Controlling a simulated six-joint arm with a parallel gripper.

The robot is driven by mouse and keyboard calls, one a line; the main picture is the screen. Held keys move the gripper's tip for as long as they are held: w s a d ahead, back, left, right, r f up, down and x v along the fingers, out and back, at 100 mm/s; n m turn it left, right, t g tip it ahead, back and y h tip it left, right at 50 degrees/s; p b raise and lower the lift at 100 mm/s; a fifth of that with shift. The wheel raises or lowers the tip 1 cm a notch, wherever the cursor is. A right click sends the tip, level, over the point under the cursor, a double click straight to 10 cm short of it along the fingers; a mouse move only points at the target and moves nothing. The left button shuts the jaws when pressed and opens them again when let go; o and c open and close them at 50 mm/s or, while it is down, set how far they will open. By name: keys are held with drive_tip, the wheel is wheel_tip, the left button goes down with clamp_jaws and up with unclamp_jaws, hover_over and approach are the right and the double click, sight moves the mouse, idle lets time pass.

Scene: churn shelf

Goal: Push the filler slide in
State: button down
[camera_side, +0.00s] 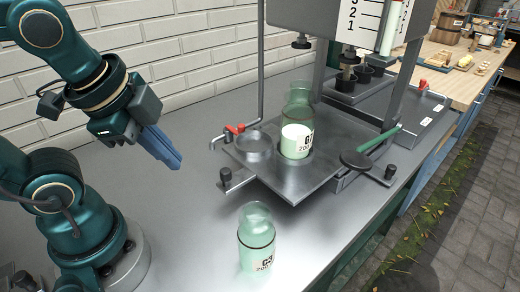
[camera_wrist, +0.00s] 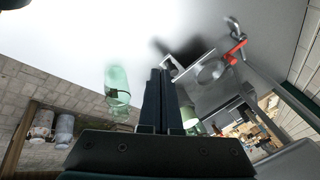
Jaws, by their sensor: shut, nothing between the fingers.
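The filler slide looks to be the flat metal plate (camera_side: 293,183) under the filling stand, jutting out toward the front. It has a dark knob (camera_side: 225,174) on a bracket at its left corner. A pale green glass bottle (camera_side: 297,140) with a white label stands upright on it. In the wrist view the plate (camera_wrist: 190,68) is partly in sight. My gripper (camera_side: 174,162) is shut and empty in the air, left of the plate and apart from it. The wrist view shows its closed fingers (camera_wrist: 160,71), which partly hide a bottle (camera_wrist: 190,118).
A second pale green bottle (camera_side: 257,243) stands on the metal counter in front of the plate. A red-handled valve (camera_side: 234,128) and a round metal dish (camera_side: 254,146) are at the plate's left. A green-handled lever (camera_side: 380,139) is at its right. The counter between gripper and plate is clear.

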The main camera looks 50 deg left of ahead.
drive_tip(key=d+r+m+g+y, duration=0.15)
drive_tip(key=d+m, duration=0.35)
drive_tip(key=m, duration=1.6)
drive_tip(key=shift+t, duration=0.25)
drive_tip(key=shift+w+a+f, duration=0.6)
drive_tip(key=shift+w+f, duration=0.5)
drive_tip(key=shift+f, duration=0.35)
drive_tip(key=shift+w+a+f, duration=0.65)
drive_tip(key=shift+w+f, duration=0.4)
drive_tip(key=shift+f, duration=0.45)
drive_tip(key=shift+w+a+f, duration=0.6)
drive_tip(key=shift+w+f, duration=0.5)
drive_tip(key=shift+f, duration=0.35)
hover_over(269, 153)
drive_tip(key=s+d, duration=0.1)
drive_tip(key=d, duration=0.2)
drive_tip(key=shift+d, duration=0.1)
drive_tip(key=shift+h, duration=0.25)
